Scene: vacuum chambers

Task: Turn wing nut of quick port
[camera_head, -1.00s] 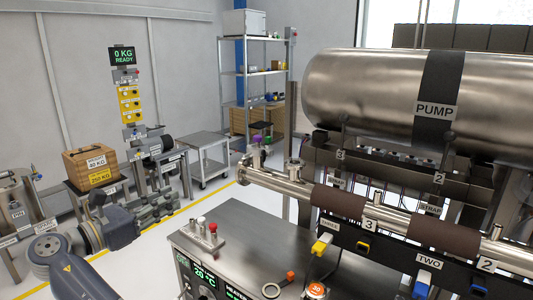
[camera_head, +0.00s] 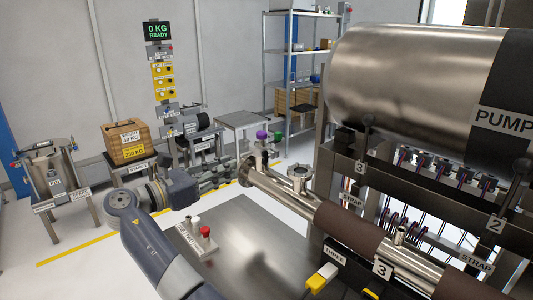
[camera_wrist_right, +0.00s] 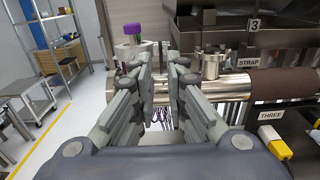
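My right gripper (camera_head: 222,174) points at the flanged end of a steel pipe (camera_head: 285,192). In the right wrist view the gripper (camera_wrist_right: 159,62) is open, with a narrow gap between its fingertips and nothing held. The pipe (camera_wrist_right: 232,87) shows behind the fingers. A port with a purple knob (camera_head: 262,134) stands on the pipe near its end; the knob also shows in the right wrist view (camera_wrist_right: 133,28), behind the left finger. A short flanged stub (camera_head: 299,175) stands beside it. I cannot make out a wing nut. My left gripper is not in view.
A steel bench (camera_head: 245,235) carries a small block with red and white knobs (camera_head: 195,238). A large pump tank (camera_head: 415,95) and a black frame fill the right. A wooden crate (camera_head: 127,142) and a grey cart (camera_head: 241,121) stand behind.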

